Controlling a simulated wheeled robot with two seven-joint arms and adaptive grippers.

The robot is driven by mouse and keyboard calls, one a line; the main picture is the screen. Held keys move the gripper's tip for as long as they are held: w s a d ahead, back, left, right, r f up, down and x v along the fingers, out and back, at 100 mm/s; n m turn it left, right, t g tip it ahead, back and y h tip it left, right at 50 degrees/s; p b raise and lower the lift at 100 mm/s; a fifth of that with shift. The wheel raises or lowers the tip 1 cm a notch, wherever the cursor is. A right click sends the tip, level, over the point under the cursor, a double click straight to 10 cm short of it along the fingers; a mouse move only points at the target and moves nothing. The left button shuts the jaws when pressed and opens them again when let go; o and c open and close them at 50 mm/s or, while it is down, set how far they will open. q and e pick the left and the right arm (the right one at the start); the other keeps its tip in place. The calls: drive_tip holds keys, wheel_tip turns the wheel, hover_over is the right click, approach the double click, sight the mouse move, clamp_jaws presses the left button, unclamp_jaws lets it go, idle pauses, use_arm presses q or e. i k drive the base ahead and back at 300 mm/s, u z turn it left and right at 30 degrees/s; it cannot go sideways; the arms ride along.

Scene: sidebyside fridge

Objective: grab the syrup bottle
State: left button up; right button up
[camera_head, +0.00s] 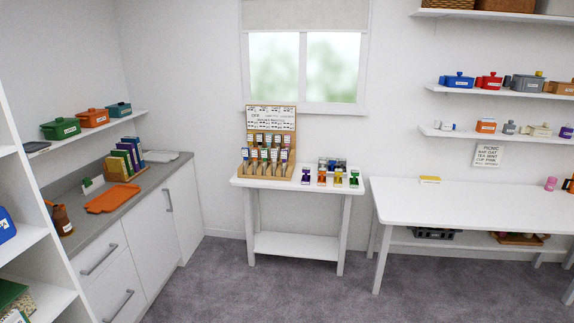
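No object in the head view can be read for certain as the syrup bottle. A brown, labelled container (62,220) stands on the grey counter at the left and may be a bottle; its shape is too small to tell. Several small labelled bottles (265,155) stand in rows in a wooden rack on the small white table under the window. A few more small coloured containers (322,177) stand to the right of that rack. Neither of my grippers shows in this view.
The grey counter (125,180) holds an orange tray (113,198) and upright books. A long white table (470,205) stands at the right, with shelves of coloured pots (457,80) above it. White shelving fills the left edge. The carpeted floor (300,285) is clear.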

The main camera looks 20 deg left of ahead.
sight(62, 224)
drive_tip(key=u, duration=0.75)
drive_tip(key=i, duration=0.95)
drive_tip(key=u, duration=1.25)
drive_tip(key=i, duration=0.35)
drive_tip(key=z, duration=0.1)
drive_tip(key=k, duration=0.45)
drive_tip(key=z, duration=1)
drive_tip(key=k, duration=0.9)
drive_tip(key=z, duration=0.45)
drive_tip(key=i, duration=1.6)
drive_tip(key=u, duration=0.55)
drive_tip(key=i, duration=1.75)
drive_tip(key=u, duration=1.15)
drive_tip(key=i, duration=0.95)
drive_tip(key=u, duration=1)
